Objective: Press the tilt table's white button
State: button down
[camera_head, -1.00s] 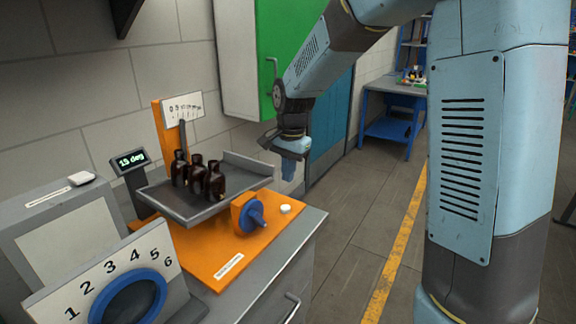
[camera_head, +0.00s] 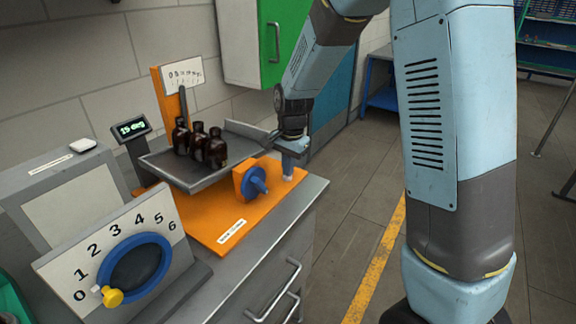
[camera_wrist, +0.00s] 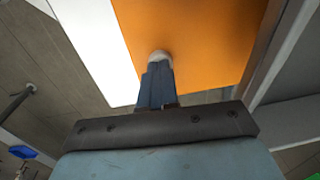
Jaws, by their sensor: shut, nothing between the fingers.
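The tilt table has an orange base (camera_head: 210,217) and a grey tray (camera_head: 197,181) that slopes. Three dark amber bottles stand on the tray. A blue knob (camera_head: 257,182) sits on the base's front. My gripper (camera_head: 290,172) is shut and empty, pointing down at the base's right end. The white button (camera_head: 288,179) is right under its fingertips, mostly hidden. In the wrist view the white button (camera_wrist: 160,57) shows just beyond the tips of my gripper (camera_wrist: 157,76). The tips look at or against it; I cannot tell whether it is pressed in.
A small display (camera_head: 131,129) reads 15 deg. A numbered dial box (camera_head: 125,255) with a blue ring and yellow knob stands at the front left. A green cabinet (camera_head: 255,40) hangs behind. Open floor lies to the right of the grey counter.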

jog(key=shift+s+f, duration=0.15)
jog(key=shift+f, duration=0.4)
jog(key=shift+s+f, duration=0.15)
jog(key=shift+f, duration=0.35)
jog(key=shift+w+r, duration=0.1)
jog(key=shift+r, duration=0.15)
notch_tip(320, 180, up, 14)
jog(key=shift+d+r, duration=0.2)
jog(key=shift+d, duration=0.15)
jog(key=shift+s+d, duration=0.1)
jog(key=shift+s, duration=0.1)
